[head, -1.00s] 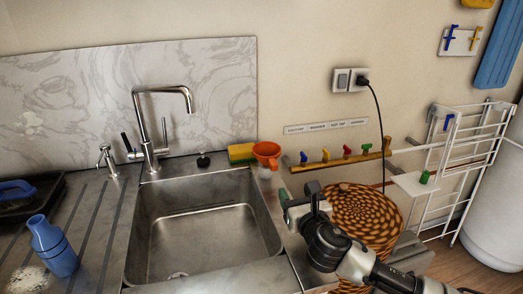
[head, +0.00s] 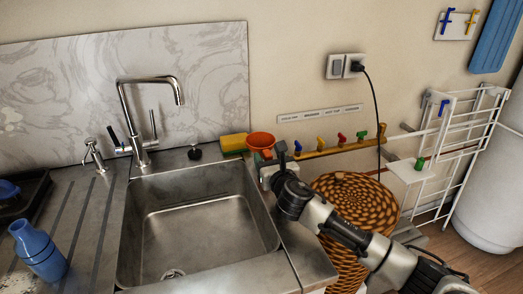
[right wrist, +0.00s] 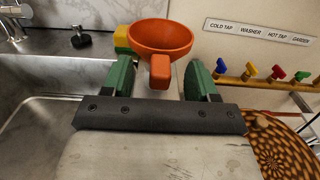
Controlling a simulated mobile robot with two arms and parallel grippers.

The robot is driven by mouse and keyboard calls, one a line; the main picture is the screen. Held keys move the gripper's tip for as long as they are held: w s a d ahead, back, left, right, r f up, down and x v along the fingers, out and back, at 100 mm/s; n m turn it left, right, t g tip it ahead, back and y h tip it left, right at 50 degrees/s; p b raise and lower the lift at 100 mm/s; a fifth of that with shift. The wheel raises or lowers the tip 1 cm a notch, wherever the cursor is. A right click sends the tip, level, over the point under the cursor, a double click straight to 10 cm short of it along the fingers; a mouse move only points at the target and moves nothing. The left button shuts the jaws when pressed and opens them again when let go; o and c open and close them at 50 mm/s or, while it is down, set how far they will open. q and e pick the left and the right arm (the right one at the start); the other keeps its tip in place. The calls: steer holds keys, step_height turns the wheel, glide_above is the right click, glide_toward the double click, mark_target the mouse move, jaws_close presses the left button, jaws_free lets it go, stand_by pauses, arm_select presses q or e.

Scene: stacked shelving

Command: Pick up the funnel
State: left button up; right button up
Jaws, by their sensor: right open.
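The orange funnel (head: 261,141) stands at the back right corner of the sink, beside a yellow-green sponge. In the right wrist view the funnel (right wrist: 160,40) shows its wide round bowl and a tab facing me. My right gripper (right wrist: 158,80) is open, with one green finger on each side of the tab, apart from it. In the head view my right gripper (head: 270,168) is just in front of the funnel and hides its lower part. My left gripper is in neither view.
The sponge (head: 234,144) touches or nearly touches the funnel's left side. The sink (head: 200,225) with its tap (head: 148,115) lies left. A rail of coloured valves (head: 340,143) runs along the wall to the right, above a woven basket (head: 355,200). A blue bottle (head: 38,250) stands at left.

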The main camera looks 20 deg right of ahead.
steer(key=shift+w, duration=1)
jaws_close()
steer(key=shift+r, duration=0.3)
step_height(320, 180, up, 4)
steer(key=shift+f+p, duration=0.25)
steer(key=shift+p, duration=0.15)
steer(key=s+d+r, duration=0.5)
steer(key=d+r, duration=0.2)
steer(key=d, duration=0.3)
steer(key=shift+s+d+p, duration=0.15)
steer(key=shift+s+p, duration=0.15)
